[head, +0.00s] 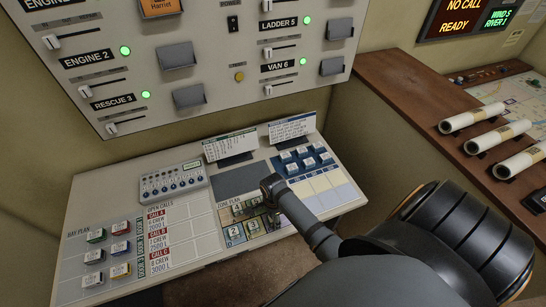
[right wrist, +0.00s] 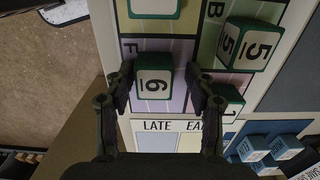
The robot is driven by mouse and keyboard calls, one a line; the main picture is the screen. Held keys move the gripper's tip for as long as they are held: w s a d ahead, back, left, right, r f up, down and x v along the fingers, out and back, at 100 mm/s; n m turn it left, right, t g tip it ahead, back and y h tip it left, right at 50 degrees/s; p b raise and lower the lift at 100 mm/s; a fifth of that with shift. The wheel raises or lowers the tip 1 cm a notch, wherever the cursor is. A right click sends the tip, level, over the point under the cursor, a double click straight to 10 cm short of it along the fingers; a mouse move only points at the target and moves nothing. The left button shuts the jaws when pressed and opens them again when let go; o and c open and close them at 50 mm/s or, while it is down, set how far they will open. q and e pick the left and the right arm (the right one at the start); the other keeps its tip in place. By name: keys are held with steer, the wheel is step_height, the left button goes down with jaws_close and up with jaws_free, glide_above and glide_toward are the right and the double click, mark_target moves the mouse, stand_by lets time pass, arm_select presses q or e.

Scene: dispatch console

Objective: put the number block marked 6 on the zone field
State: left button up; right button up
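The green-and-white number block marked 6 (right wrist: 154,80) sits on a pale purple field of the zone plan (right wrist: 141,107) in the right wrist view. My right gripper (right wrist: 161,80) is open around it, one finger on each side; a gap shows at the right finger. In the head view my right gripper (head: 268,212) is low over the zone plan board (head: 229,217), and its wrist hides part of the board and the block. My left gripper is not in view.
Block 5 (right wrist: 247,45) stands right of the gripper, and another green-edged block (right wrist: 229,102) is close beside the right finger. Blue blocks (head: 303,152) stand at the back right. Coloured blocks (head: 94,257) are on the bay plan at left. The upright panel (head: 200,50) rises behind.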

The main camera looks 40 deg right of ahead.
steer(key=shift+s+r, duration=0.1)
steer(key=shift+s, duration=0.05)
steer(key=shift+a+r, duration=0.1)
steer(key=shift+r, duration=0.05)
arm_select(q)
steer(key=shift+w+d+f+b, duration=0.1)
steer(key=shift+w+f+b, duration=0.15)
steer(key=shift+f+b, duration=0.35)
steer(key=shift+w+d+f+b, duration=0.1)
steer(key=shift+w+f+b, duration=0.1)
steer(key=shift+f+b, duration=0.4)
arm_select(e)
step_height(320, 180, up, 12)
steer(key=shift+r, duration=0.2)
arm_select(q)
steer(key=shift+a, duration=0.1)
arm_select(e)
steer(key=shift+s+f, duration=0.1)
